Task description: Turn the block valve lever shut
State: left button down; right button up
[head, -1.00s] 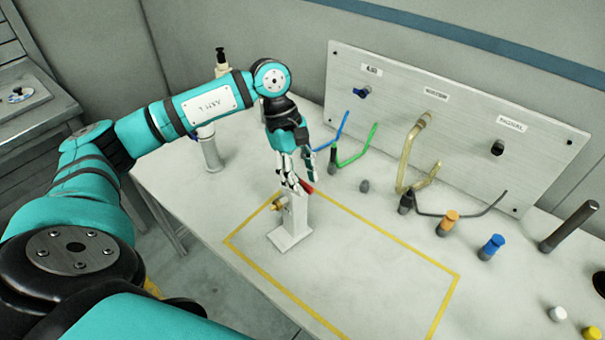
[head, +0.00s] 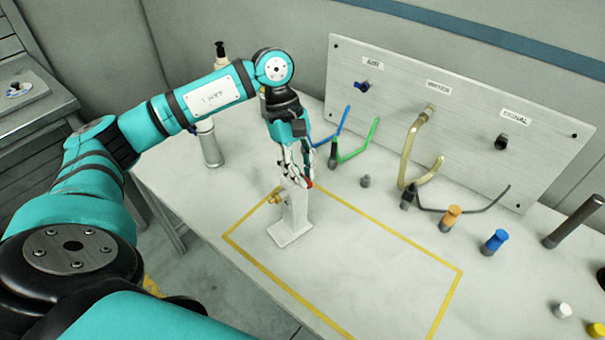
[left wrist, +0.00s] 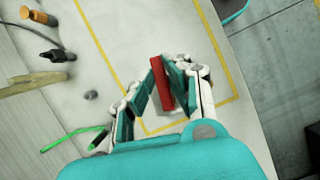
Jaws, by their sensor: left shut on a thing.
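The block valve (head: 292,218) is a pale upright block on a square foot, with a brass fitting (head: 276,196) on its left side. Its red lever (left wrist: 162,86) lies between the fingers of my left gripper in the left wrist view. In the head view only a small red end of the lever (head: 309,184) shows past the fingers. My left gripper (head: 299,181) is at the top of the valve, shut on the lever. The fingers hide most of the lever and the valve's top. My right gripper is in neither view.
A yellow outline (head: 385,248) marks a mostly bare area of the table around the valve. Behind stands a grey panel (head: 450,130) with labelled ports and blue, green and tan hoses. Several small items, including an orange cap (head: 450,217) and a blue cap (head: 493,242), stand right.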

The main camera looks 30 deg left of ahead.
pick_arm(q)
jog(key=c, duration=1.3)
grip_release()
jog(key=shift+r, duration=0.2)
jog(key=v, duration=1.1)
jog(key=shift+w+a+r, duration=0.1)
jog(key=shift+a+r, duration=0.15)
jog(key=shift+r, duration=0.05)
jog(key=shift+f, duration=0.1)
